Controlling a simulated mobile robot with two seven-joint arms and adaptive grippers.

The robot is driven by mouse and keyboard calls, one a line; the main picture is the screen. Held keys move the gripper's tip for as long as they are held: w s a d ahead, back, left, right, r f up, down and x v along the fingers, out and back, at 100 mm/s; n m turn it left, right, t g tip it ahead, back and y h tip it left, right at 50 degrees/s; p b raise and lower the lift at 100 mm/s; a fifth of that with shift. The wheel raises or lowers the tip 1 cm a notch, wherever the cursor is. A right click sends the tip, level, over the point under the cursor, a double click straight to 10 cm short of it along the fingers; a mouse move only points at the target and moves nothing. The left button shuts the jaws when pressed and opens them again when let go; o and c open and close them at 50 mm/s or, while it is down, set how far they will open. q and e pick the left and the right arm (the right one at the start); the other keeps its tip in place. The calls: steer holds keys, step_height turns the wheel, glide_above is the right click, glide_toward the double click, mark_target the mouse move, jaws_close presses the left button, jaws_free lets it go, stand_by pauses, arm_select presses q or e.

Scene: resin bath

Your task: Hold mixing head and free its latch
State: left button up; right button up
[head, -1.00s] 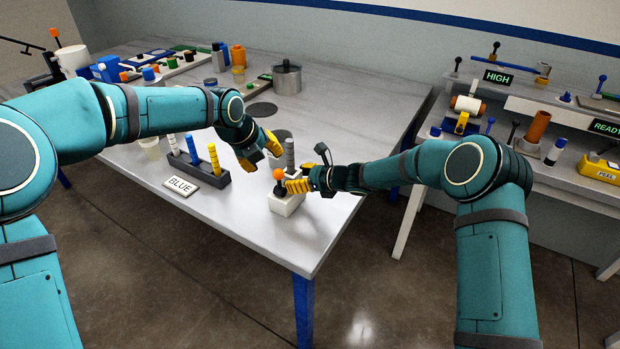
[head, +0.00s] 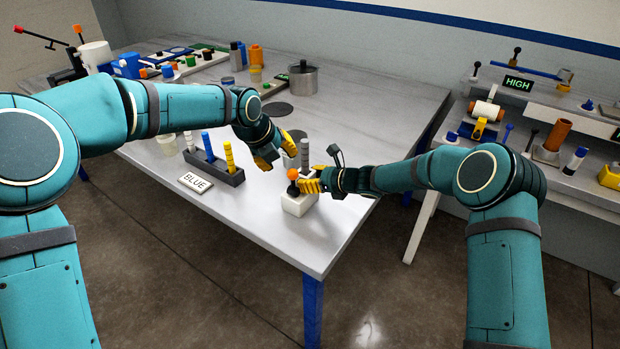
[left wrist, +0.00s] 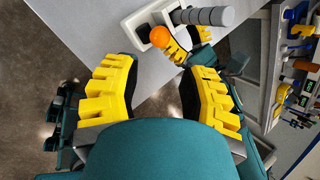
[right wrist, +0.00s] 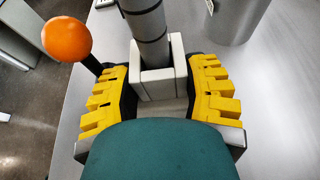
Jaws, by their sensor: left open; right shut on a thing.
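The mixing head seems to be the grey banded cylinder (head: 304,154) standing upright in a white block (head: 298,204) near the table's front right corner. The latch seems to be the lever with an orange ball (head: 293,174) beside it. My right gripper (right wrist: 160,72) is shut on the white slotted piece (right wrist: 178,60) around the cylinder's (right wrist: 148,25) foot. The orange ball (right wrist: 66,39) stands just outside its left finger. My left gripper (head: 268,160) is open and empty, behind and left of the ball. In the left wrist view, the ball (left wrist: 160,37) lies just beyond the open fingers.
A metal pot (head: 303,80) and more parts sit farther back. A side bench (head: 540,150) is at right. The table's front edge is close to the block.

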arm_select(q)
steer(key=c, duration=0.5)
steer(key=shift+d+n, duration=0.1)
steer(key=shift+n, duration=0.3)
jaws_close()
steer(key=n+t, duration=0.1)
steer(key=n, duration=0.8)
steer(key=n+t, duration=0.1)
steer(key=n, duration=0.7)
steer(key=d+n+t+h, duration=0.1)
steer(key=n+t, duration=0.1)
steer(key=n, duration=0.7)
steer(key=shift+s+d+f+n, duration=0.1)
steer(key=shift+s+f+n, duration=0.1)
steer(key=shift+s+n, duration=0.1)
